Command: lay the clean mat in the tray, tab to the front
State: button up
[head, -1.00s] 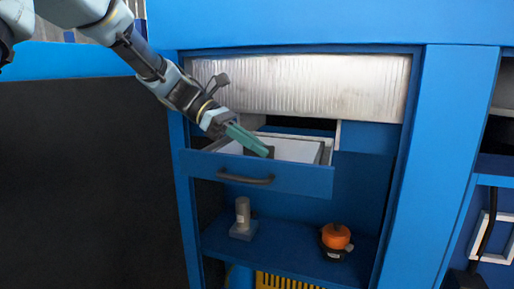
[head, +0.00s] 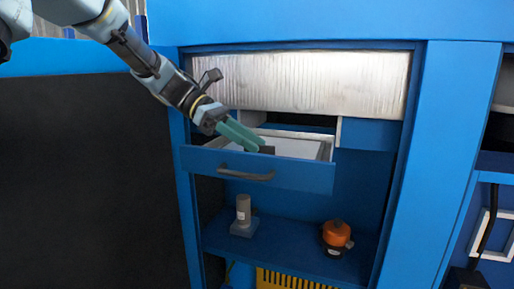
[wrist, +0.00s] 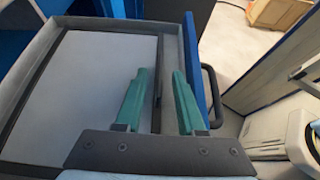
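A pale grey-white flat sheet, looking like the mat (wrist: 85,85), lies flat in the open blue-fronted drawer; it also shows in the head view (head: 296,147). A dark border runs along its edges, with a grey tray rim (wrist: 37,62) outside it. A small dark piece (head: 267,150) shows at the mat's front edge, by my fingertips; I cannot tell whether it is the tab. My gripper (wrist: 161,73) has green fingers, apart and empty, over the drawer's front part. The dark front edge shows between them. In the head view my gripper (head: 258,145) reaches in from the upper left.
The drawer front has a dark handle (head: 246,175). A ribbed metal panel (head: 300,85) hangs above the drawer. On the shelf below stand a grey cylinder on a base (head: 243,214) and an orange-and-black object (head: 336,236). Blue cabinet posts flank the opening.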

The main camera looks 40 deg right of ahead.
jog(key=shift+b+v, duration=0.4)
jog(key=shift+v, duration=2.25)
